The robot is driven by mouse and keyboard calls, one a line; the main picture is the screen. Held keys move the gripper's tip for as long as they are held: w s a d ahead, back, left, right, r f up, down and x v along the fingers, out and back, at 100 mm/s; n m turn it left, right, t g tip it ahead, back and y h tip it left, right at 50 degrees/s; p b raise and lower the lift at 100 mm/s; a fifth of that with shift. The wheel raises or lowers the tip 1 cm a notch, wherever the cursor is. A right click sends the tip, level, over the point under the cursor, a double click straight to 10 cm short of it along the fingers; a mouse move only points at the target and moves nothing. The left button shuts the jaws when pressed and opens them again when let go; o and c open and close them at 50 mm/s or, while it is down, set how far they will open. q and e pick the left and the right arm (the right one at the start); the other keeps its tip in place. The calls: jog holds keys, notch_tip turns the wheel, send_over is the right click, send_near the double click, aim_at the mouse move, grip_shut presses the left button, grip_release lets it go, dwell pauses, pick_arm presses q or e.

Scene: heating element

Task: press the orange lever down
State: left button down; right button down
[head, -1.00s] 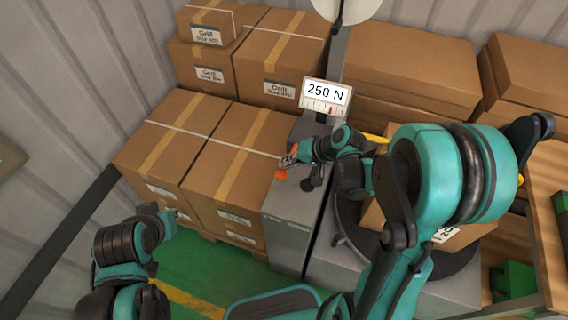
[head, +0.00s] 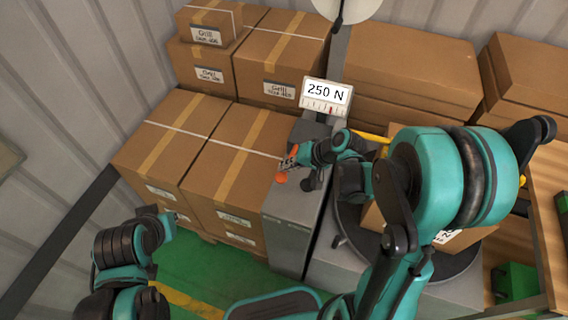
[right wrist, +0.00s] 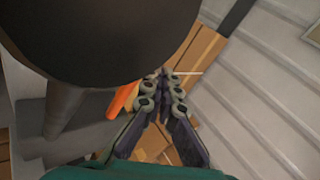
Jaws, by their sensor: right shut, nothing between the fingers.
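The orange lever's round end (head: 281,178) shows in the head view at the upper left edge of the grey machine (head: 289,215). My right gripper (head: 290,163) is shut and empty, right at the lever; whether it touches cannot be told. In the right wrist view the orange lever (right wrist: 123,100) lies just left of my shut right gripper (right wrist: 163,75), partly hidden by it. My left arm is at the lower left of the head view; its fingers are not clear.
A display reading 250 N (head: 326,97) stands on the machine behind the gripper. Stacked cardboard boxes (head: 205,150) stand close to the left and behind. A box lies on the round dark turntable (head: 350,237) at right. Green floor (head: 215,272) is free in front.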

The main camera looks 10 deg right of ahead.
jog(key=shift+s+f+b, duration=0.1)
jog(key=shift+f+b, duration=0.25)
jog(key=shift+f, duration=0.1)
dwell(0.4)
dwell(0.5)
jog(key=shift+w+d+r+p, duration=0.15)
jog(key=shift+w+r+p, duration=0.1)
jog(key=shift+r+p, duration=0.5)
jog(key=shift+w+d+r+p, duration=0.2)
jog(key=shift+r+p, duration=0.4)
jog(key=shift+r, duration=0.4)
jog(key=shift+w+d+r+p, duration=0.1)
jog(key=shift+w+r+p, duration=0.2)
jog(key=shift+r+p, duration=0.45)
jog(key=shift+r, duration=0.15)
jog(key=r+p, duration=0.1)
jog(key=w+r+p, duration=0.1)
jog(key=r, duration=0.1)
jog(key=r+p, duration=0.1)
jog(key=shift+w+d+r, duration=0.15)
jog(key=shift+d+r, duration=0.2)
jog(key=shift+d, duration=0.05)
